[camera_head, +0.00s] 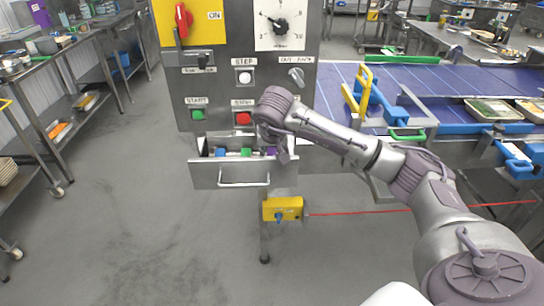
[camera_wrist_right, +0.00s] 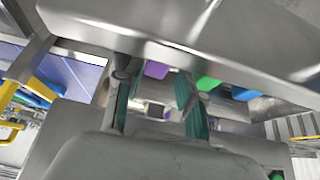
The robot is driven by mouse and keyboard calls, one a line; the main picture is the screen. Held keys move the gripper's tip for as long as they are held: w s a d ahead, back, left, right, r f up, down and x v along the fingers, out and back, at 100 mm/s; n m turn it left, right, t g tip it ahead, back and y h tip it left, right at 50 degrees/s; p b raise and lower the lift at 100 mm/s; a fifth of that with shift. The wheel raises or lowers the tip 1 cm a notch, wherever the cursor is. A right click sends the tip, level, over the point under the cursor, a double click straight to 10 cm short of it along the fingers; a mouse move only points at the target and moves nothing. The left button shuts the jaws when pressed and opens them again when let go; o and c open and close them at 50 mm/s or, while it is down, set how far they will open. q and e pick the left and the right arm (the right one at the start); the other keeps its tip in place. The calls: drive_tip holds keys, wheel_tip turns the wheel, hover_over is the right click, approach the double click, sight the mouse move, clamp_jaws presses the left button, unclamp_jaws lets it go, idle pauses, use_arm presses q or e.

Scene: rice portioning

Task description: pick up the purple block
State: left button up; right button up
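The purple block (camera_head: 270,152) lies in the right part of an open drawer (camera_head: 207,174) and is partly hidden by my right gripper (camera_head: 279,157). In the right wrist view the purple block (camera_wrist_right: 157,70) shows in the gap between the fingertips of my right gripper (camera_wrist_right: 155,76). The fingers, with teal inner pads, stand apart, and I see no clear contact with the block. My left gripper is in neither view.
A green block (camera_head: 246,152) and a blue block (camera_head: 220,152) lie left of the purple one in the drawer. The control panel (camera_head: 218,86) rises right above and behind the drawer. A blue conveyor (camera_head: 440,80) stands to the right.

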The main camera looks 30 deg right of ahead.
sight(272, 153)
drive_tip(key=p+x, duration=0.1)
drive_tip(key=x, duration=0.3)
drive_tip(key=shift+d+r, duration=0.1)
drive_tip(key=shift+r, duration=0.05)
drive_tip(key=shift+w+d+f, duration=0.15)
drive_tip(key=shift+w+f, duration=0.05)
drive_tip(key=shift+f, duration=0.2)
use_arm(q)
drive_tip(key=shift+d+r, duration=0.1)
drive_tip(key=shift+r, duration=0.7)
use_arm(e)
clamp_jaws()
